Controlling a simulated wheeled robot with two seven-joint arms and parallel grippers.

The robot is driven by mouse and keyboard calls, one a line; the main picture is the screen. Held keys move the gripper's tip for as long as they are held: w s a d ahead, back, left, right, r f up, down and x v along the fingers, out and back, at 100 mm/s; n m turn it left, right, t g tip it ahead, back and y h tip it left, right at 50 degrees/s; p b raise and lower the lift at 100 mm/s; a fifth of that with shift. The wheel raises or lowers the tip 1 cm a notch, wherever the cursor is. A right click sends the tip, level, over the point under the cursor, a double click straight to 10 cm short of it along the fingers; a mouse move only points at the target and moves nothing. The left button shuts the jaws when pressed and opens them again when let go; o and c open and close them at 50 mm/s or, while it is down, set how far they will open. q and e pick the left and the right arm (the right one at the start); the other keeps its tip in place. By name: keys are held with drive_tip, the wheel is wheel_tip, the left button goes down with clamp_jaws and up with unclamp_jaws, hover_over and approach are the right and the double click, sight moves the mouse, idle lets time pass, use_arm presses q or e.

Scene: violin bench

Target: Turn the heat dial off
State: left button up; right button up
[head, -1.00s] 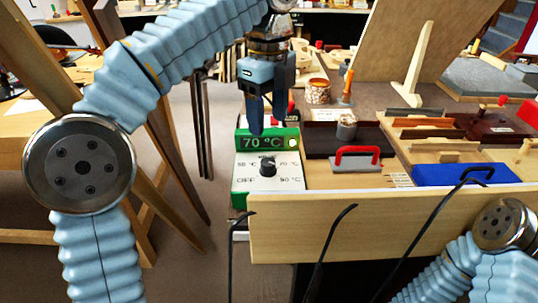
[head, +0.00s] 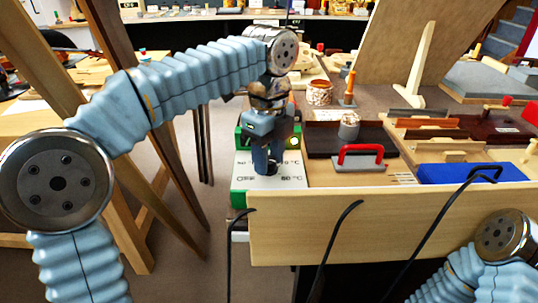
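The heat control box is a white panel (head: 250,198) with a green housing (head: 240,137) at the left end of the bench. My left gripper (head: 266,168) points down over the panel, with its fingers at the black heat dial (head: 273,167). The gripper and wrist cover most of the dial and the temperature display, so the dial's setting cannot be read. Whether the fingers touch or grip the dial is not clear. My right gripper is out of view; only part of my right arm shows at the lower right.
A dark tray (head: 325,142) with a metal jar (head: 349,126) and a red-handled tool (head: 360,157) lie right of the box. A blue block (head: 470,173) lies farther right. A wooden board (head: 380,228) forms the bench's front edge, with black cables over it.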

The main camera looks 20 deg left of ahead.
use_arm(q)
drive_tip(key=c, duration=0.6)
drive_tip(key=shift+c, duration=0.2)
